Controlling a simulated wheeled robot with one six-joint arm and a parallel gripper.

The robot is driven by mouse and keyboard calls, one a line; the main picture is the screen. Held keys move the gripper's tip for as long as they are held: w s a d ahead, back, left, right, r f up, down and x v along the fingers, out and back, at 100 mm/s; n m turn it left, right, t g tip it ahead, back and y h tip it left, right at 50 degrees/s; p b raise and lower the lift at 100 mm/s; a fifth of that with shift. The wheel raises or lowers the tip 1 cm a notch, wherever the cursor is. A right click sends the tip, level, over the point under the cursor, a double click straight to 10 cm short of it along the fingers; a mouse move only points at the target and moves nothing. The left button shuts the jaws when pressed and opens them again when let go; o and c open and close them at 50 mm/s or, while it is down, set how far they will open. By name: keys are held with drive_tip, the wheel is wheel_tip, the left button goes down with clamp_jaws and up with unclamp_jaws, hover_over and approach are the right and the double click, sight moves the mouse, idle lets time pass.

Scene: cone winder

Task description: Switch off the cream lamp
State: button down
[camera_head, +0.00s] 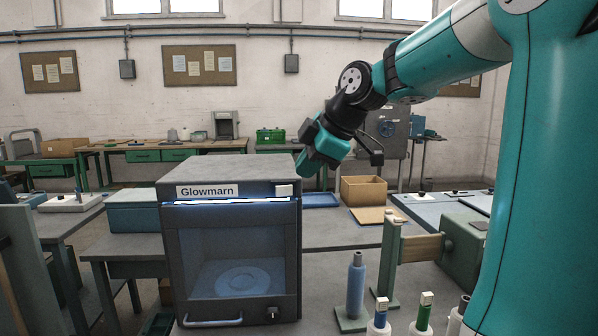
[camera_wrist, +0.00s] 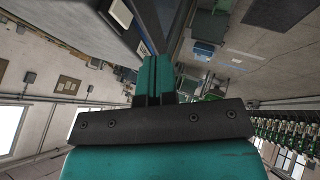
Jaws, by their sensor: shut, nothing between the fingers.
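A grey box labelled "Glowmarn" (camera_head: 229,176) stands on the table in the head view, with a glass-fronted chamber. A bright, lit strip (camera_head: 230,201) runs under its label. A small cream-white switch plate (camera_head: 284,190) sits at the upper right of its front; its on or off position is too small to tell. No separate lamp labelled cream is clear. My gripper (camera_head: 304,167) is shut and empty, just above and right of the switch, apart from it in the picture. In the wrist view, the shut fingers (camera_wrist: 154,78) point toward a pale plate (camera_wrist: 120,12), perhaps the switch.
A blue-grey bottle (camera_head: 356,285), a green post (camera_head: 389,262) and several cones stand to the right. A cardboard box (camera_head: 364,190) stands behind. Some bare tabletop lies right of the box.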

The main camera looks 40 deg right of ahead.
sight(288, 192)
drive_tip(key=w+f+p, duration=0.2)
drive_tip(key=w+f, duration=0.4)
drive_tip(key=w, duration=0.2)
drive_tip(key=shift+w+f+p, duration=0.25)
drive_tip(key=shift+f+p, duration=0.05)
drive_tip(key=shift+d, duration=0.2)
